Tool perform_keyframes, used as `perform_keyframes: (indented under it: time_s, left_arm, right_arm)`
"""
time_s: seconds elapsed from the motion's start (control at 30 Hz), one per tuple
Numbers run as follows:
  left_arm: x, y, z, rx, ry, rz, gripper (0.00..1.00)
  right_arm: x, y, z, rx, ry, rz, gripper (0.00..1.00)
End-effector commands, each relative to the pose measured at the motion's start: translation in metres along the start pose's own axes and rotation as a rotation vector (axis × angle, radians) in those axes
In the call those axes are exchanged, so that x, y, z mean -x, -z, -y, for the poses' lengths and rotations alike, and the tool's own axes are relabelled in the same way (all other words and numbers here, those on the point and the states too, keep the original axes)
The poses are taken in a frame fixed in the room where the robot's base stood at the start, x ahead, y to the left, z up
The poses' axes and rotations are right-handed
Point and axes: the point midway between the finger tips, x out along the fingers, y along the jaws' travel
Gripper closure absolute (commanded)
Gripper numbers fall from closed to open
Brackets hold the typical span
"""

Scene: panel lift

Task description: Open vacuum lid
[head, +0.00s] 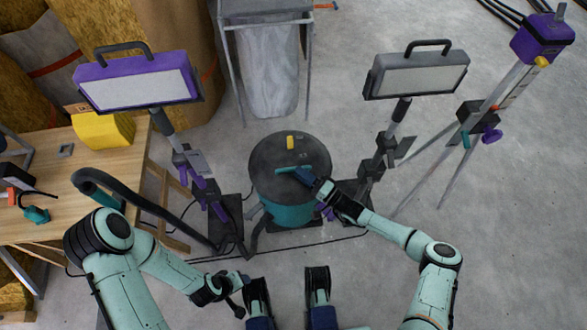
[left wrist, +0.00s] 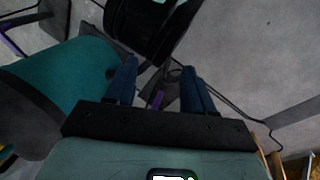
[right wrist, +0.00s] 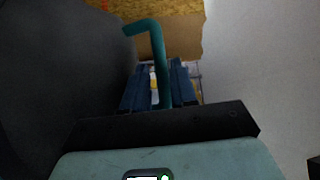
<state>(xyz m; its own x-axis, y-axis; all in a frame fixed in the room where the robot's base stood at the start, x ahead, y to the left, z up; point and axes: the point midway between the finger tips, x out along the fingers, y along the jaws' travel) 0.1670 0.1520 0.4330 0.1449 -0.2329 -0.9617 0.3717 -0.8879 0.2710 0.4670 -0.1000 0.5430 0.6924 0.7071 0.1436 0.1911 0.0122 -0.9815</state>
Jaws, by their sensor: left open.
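The vacuum (head: 285,214) is a teal drum in the middle of the head view, with its dark round lid (head: 268,155) on top. The lid carries a teal handle (head: 288,169). My right gripper (head: 303,174) is at the right end of the handle. In the right wrist view the handle (right wrist: 158,50) runs between its blue fingers (right wrist: 160,75), which are partly closed around it. My left gripper (head: 244,283) is low, in front of the vacuum and apart from it. Its blue fingers (left wrist: 158,78) are open and empty in the left wrist view, beside the drum (left wrist: 75,75).
Purple (head: 140,82) and grey (head: 420,75) work lamps stand either side of the vacuum. A dark hose (head: 150,205) arches at left near a wooden workbench (head: 90,170). A bag stand (head: 268,70) is behind, a tripod (head: 475,130) at right. Cables cross the floor.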

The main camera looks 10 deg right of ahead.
Motion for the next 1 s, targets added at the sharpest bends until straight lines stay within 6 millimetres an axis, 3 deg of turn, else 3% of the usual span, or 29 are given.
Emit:
perform_keyframes:
  time_s: [0.23,0.6,0.7,1.0]
  left_arm:
    - [-0.009,0.012,0.003,0.003,0.002,-0.035,0.47]
    - [-0.01,0.015,0.004,0.003,0.002,-0.042,0.47]
    - [-0.01,0.015,0.004,0.003,0.002,-0.042,0.47]
    - [-0.004,0.009,0.002,0.002,0.001,-0.026,0.47]
  right_arm:
    - [-0.032,-0.001,-0.001,0.0,0.0,0.001,0.73]
    - [-0.037,0.0,0.0,0.001,-0.001,0.0,0.73]
    - [-0.037,0.0,0.0,0.001,-0.001,0.001,1.0]
    - [-0.04,0.002,0.005,-0.008,-0.009,0.001,1.0]
